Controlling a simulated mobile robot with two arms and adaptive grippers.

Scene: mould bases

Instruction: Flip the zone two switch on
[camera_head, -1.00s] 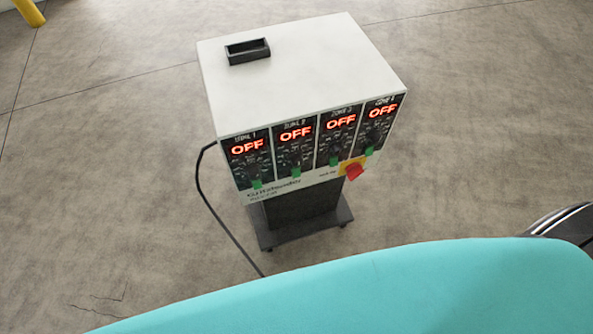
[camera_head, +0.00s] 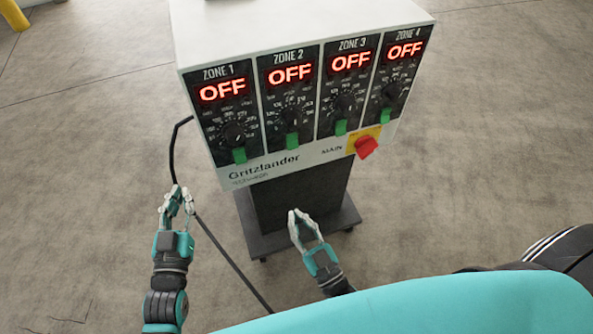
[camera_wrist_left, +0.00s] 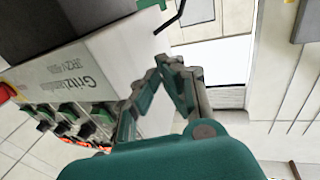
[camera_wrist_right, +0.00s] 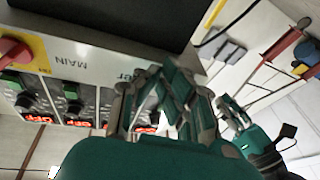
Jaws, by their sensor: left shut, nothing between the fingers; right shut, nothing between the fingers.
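The white controller box (camera_head: 300,160) carries several zone panels in the head view. The zone two panel (camera_head: 286,110) shows a red OFF display (camera_head: 290,74), with a black dial and a green switch (camera_head: 292,140) at its bottom. My left gripper (camera_head: 177,190) is shut and empty, left of and below the box front. My right gripper (camera_head: 298,214) is shut and empty, below the box in front of its dark stand. Neither touches a switch.
Zones 1, 3 and 4 also read OFF. A red main switch (camera_head: 366,147) on a yellow plate sits below zone 4. A black cable (camera_head: 225,255) runs down left of the stand (camera_head: 290,205). A yellow post (camera_head: 14,14) stands far left.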

